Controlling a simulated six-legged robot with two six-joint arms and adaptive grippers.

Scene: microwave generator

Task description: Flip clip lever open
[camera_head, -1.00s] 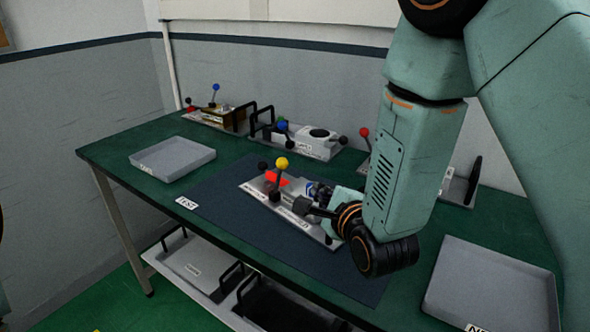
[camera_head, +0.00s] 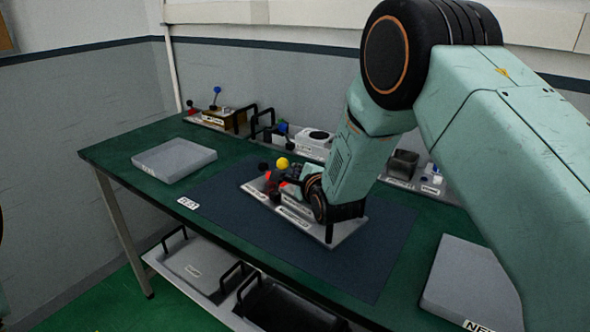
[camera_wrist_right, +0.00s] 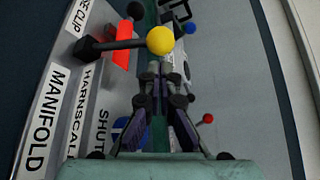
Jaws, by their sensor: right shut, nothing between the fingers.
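A grey fixture plate (camera_head: 345,232) lies on the blue mat. It carries a lever with a yellow ball (camera_head: 283,163), a black ball (camera_head: 263,166) and a red part (camera_head: 270,178). In the wrist view the yellow ball (camera_wrist_right: 160,40) is at the end of a dark lever arm (camera_wrist_right: 108,45), beside the red block (camera_wrist_right: 123,44). A label ending in "CLIP" (camera_wrist_right: 72,14) is partly cut off. My right gripper (camera_head: 289,176) is shut and empty; its fingertips (camera_wrist_right: 154,70) show just short of the yellow ball. I cannot tell whether they touch it. My left gripper is not in view.
Other fixtures with levers (camera_head: 215,115) stand along the back of the green table. Grey trays sit at the left (camera_head: 174,160) and the right front (camera_head: 462,282). The blue mat (camera_head: 240,225) is clear in front of the plate. A lower shelf (camera_head: 190,265) holds more trays.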

